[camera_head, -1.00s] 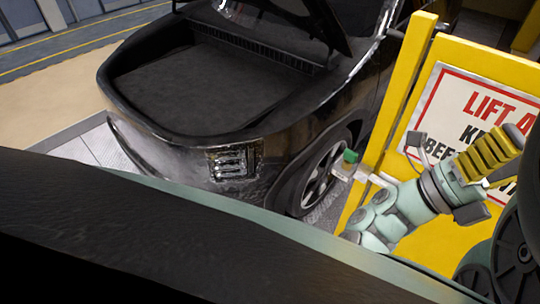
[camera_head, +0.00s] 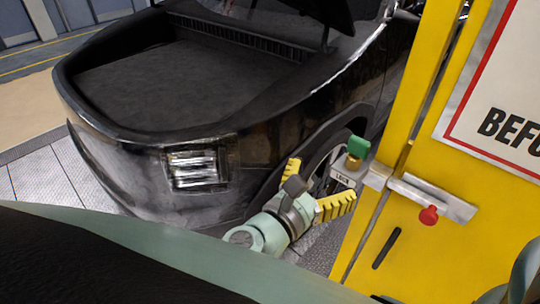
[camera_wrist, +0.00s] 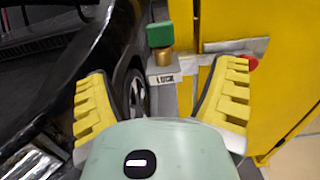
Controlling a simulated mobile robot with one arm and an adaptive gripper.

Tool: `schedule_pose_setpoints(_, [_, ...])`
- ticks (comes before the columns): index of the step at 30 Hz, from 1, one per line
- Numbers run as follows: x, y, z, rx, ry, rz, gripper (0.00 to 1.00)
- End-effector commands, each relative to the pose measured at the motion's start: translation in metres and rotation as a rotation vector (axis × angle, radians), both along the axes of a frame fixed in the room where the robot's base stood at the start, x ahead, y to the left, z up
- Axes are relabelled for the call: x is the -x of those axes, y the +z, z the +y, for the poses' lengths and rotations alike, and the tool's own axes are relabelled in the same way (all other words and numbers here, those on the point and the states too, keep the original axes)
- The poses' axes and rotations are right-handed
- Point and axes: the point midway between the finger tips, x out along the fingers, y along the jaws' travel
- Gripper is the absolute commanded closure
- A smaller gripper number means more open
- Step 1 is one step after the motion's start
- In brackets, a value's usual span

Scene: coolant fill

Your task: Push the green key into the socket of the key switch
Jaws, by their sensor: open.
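The green key (camera_head: 358,147) stands upright at the top of the key switch (camera_head: 347,176), a small grey box labelled "LOCK" on the edge of the yellow gate post. In the wrist view the green key (camera_wrist: 160,34) sits above a brass cylinder (camera_wrist: 161,58), over the LOCK box (camera_wrist: 164,77). I cannot tell how deep the key sits in the socket. My gripper (camera_head: 315,185) is open and empty, below and left of the switch. In the wrist view its yellow fingers (camera_wrist: 165,80) spread to either side of the switch, apart from it.
A yellow gate (camera_head: 411,215) with a warning sign, a grey latch bar (camera_head: 432,198) and a red knob (camera_head: 429,215) stands right of the switch. A black car (camera_head: 110,130) with its hood raised is close on the left, its front wheel behind the gripper.

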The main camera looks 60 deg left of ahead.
Motion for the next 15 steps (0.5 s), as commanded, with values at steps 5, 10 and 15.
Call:
schedule_pose_setpoints(5, [-0.022,0.003,0.004,-0.005,-0.005,0.002,0.15])
schedule_pose_setpoints(10, [-0.051,0.003,0.011,-0.003,-0.006,0.000,0.15])
schedule_pose_setpoints(15, [-0.078,0.003,0.017,0.000,-0.006,0.001,0.15])
